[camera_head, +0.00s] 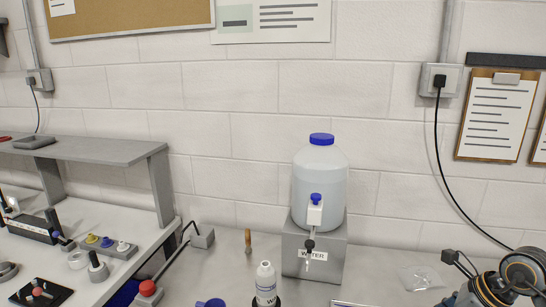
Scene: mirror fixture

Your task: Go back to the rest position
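Neither of my grippers shows in the head view. The task names no other object. What my grippers hold, if anything, cannot be seen.
A water jug (319,185) with a blue cap stands on a grey stand (325,257) against the block wall. A white bottle (265,280) is in front. A shelf (85,150) and a bench with several knobs are left.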

